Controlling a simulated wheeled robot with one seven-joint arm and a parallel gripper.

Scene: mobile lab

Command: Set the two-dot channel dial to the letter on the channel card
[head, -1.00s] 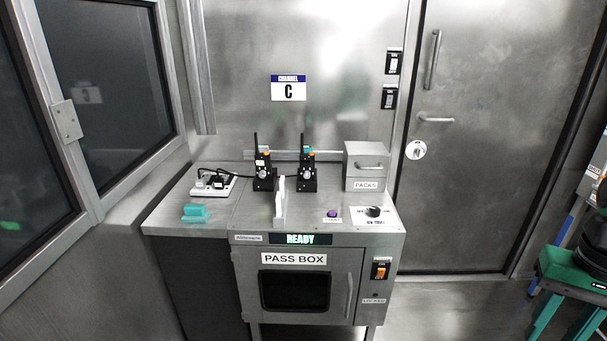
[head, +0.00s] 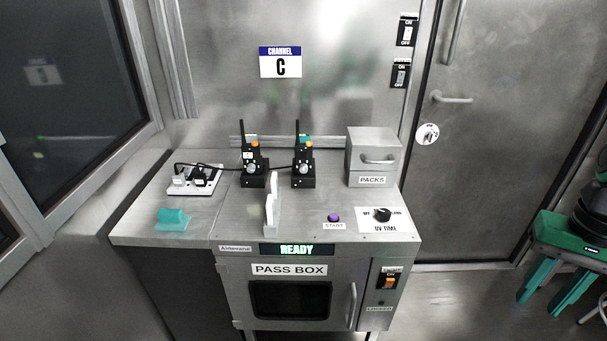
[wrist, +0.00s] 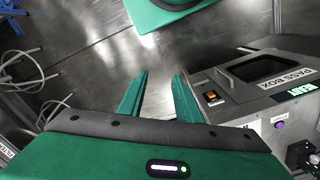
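The channel card (head: 280,62) on the back wall shows the letter C. Two black radios stand upright in holders at the back of the steel counter, a left radio (head: 253,168) and a right radio (head: 303,170). Each has an antenna, an orange knob and a pale round dial on its front. Dots and dial letters are too small to read.
Floor before the door is clear.

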